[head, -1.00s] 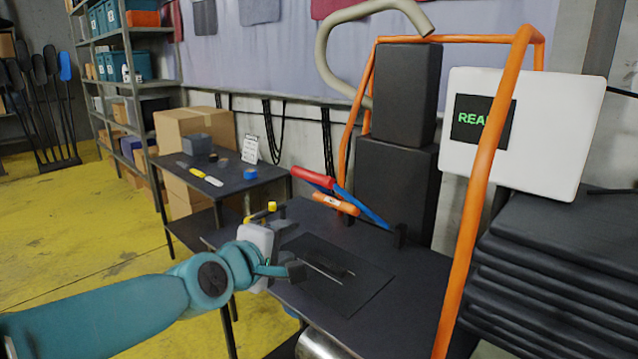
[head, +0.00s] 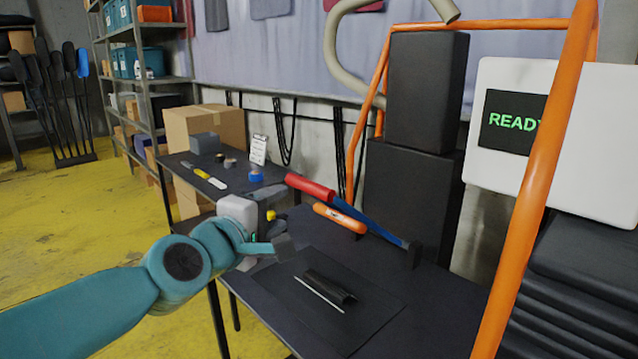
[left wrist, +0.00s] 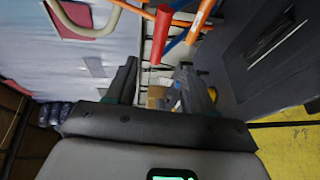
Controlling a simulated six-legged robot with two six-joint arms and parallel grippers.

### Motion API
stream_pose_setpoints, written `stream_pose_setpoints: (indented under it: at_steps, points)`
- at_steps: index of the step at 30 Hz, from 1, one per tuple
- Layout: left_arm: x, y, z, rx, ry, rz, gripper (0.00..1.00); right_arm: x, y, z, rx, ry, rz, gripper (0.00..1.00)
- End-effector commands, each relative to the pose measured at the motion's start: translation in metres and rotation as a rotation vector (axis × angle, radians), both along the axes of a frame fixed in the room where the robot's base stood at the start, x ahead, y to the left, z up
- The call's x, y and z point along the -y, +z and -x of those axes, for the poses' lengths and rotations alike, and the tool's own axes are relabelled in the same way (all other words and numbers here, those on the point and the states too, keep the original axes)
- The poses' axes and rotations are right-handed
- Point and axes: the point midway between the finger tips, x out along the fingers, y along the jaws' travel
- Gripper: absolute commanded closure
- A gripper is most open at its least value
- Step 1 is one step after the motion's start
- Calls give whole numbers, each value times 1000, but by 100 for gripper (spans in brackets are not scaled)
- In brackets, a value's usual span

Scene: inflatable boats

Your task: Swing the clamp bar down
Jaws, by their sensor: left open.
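The clamp bar (head: 372,227) is blue with a red handle (head: 310,187). It slants up from a black block (head: 413,253) at the table's right side, and the handle end is raised. My left gripper (head: 275,219) is open and empty, left of and below the red handle, apart from it in the picture. In the left wrist view the open fingers (left wrist: 160,85) point toward the red handle (left wrist: 160,38), which shows beyond their tips; nothing is between them. My right gripper is in neither view.
The dark table holds a black mat (head: 378,318) with a black folded piece (head: 328,286) and a thin rod. An orange-handled tool (head: 340,218) lies near the bar. An orange frame (head: 540,170) rises on the right. A side table (head: 240,178) stands behind.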

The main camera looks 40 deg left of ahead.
Motion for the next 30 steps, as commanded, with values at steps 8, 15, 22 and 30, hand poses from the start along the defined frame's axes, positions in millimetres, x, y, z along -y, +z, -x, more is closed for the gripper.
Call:
stream_pose_setpoints:
  at_steps: [8, 15, 22, 30]
  points:
    - [-10, -7, -32, -5, -2, 1, 47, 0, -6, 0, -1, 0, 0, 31]
    - [-29, -11, -86, -4, -1, 0, 47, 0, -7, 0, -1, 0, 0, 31]
    - [-44, -15, -130, -3, 0, 1, 47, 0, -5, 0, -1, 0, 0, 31]
    - [-51, -17, -151, -2, 0, 1, 47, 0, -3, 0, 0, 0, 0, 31]
